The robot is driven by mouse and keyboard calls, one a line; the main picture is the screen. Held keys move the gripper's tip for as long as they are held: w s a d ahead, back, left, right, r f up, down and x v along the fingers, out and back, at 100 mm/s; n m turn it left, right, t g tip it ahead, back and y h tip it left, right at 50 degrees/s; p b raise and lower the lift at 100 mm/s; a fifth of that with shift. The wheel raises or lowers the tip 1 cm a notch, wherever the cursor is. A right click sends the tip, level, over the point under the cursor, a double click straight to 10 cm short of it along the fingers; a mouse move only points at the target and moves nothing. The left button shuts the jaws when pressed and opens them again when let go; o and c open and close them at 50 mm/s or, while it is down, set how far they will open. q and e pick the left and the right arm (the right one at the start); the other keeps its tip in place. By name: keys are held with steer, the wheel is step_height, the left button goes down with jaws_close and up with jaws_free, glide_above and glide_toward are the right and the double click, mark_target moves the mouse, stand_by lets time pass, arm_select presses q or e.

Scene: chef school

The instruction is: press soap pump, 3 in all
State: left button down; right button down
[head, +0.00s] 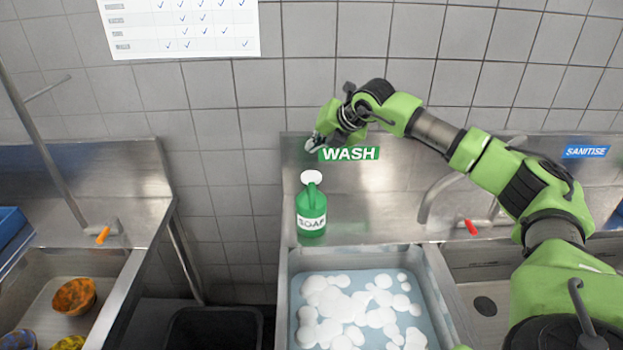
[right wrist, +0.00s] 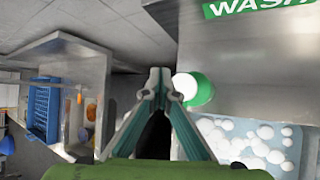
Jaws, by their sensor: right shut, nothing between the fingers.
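A green soap bottle (head: 311,212) with a white label reading SOAP and a white pump top (head: 311,177) stands upright on the steel ledge behind the wash sink. My right gripper (head: 316,143) is shut and empty, above the bottle and apart from it, by the green WASH sign. In the right wrist view the closed fingertips (right wrist: 159,74) point ahead, and the white pump top (right wrist: 185,86) is just right of them, with part of the green bottle (right wrist: 203,92) beside it. My left gripper is not in view.
The wash sink (head: 284,300) holds water with white foam. The tiled wall (head: 330,60) is close behind. At left, another sink (head: 121,300) holds a dirty orange bowl (head: 74,296).

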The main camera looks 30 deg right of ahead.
steer(key=b, duration=0.2)
glide_above(313, 177)
step_height(313, 177, down, 4)
steer(key=shift+f, duration=0.25)
steer(key=shift+d+f+b, duration=0.1)
steer(key=shift+f+b, duration=0.45)
steer(key=shift+f, duration=0.25)
stand_by(0.5)
steer(key=shift+f+b, duration=0.4)
steer(key=shift+b, duration=0.4)
